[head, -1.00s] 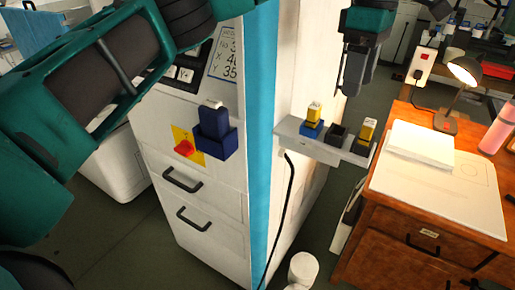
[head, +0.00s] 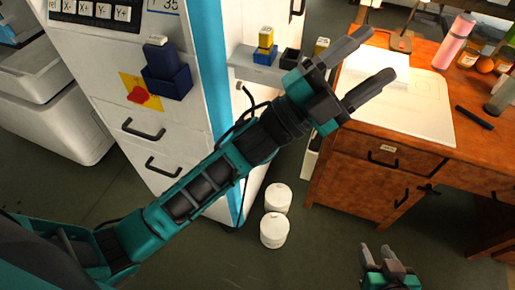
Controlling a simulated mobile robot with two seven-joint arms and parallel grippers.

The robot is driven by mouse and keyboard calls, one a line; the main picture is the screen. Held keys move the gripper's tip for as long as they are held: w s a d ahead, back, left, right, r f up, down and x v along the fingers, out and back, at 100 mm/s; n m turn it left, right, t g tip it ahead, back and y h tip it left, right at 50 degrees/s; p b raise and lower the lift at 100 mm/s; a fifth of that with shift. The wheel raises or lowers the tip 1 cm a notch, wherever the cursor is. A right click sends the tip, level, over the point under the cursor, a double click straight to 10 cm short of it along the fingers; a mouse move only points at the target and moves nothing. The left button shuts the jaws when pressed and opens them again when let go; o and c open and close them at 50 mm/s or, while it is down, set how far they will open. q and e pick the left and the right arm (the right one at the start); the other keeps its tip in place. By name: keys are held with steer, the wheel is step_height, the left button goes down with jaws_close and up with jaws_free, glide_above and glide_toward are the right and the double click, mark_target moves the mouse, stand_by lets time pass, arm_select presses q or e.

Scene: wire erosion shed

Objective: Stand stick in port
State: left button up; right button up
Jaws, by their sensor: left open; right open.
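A grey shelf (head: 247,68) on the machine's side holds a yellow stick (head: 266,38) upright in a blue socket (head: 264,56). Beside it is a dark socket (head: 290,58) that looks empty. A second yellow stick (head: 321,45) stands at the shelf's right end, its lower part hidden by my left gripper. A dark blue holder (head: 170,85) with a white-topped blue piece (head: 156,42) is on the machine's front. My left gripper (head: 380,55) is open and empty, in front of the shelf's right end and the desk. My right gripper (head: 378,250) is open and empty, low above the floor.
The wooden desk (head: 385,152) stands right, with a white sheet (head: 425,105), a pink bottle (head: 455,40) and a dark bar (head: 475,117). The machine (head: 120,100) has a red knob (head: 138,95) and handles. Two white containers (head: 274,230) stand on the floor.

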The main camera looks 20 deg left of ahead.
arm_select(q)
steer(key=w+a+f+n+t+y, duration=0.1)
steer(key=a+f+n+t+y, duration=0.1)
steer(key=a+f+n+y, duration=0.35)
steer(key=w+a+f+n+t+y, duration=0.1)
steer(key=a+f+n+y, duration=0.1)
steer(key=f+n+y, duration=0.5)
steer(key=s+a+f+n+g+y, duration=0.2)
steer(key=s+a+f+n, duration=0.1)
steer(key=f, duration=0.5)
steer(key=s+a+f+n+g+y, duration=0.2)
steer(key=s+a+f, duration=0.3)
steer(key=f, duration=0.3)
steer(key=s+a+f+n+g+y, duration=0.2)
steer(key=s+a+f+n+g, duration=0.1)
steer(key=f, duration=0.5)
steer(key=s+a, duration=0.1)
steer(key=s, duration=0.1)
steer(key=shift+s+n, duration=0.35)
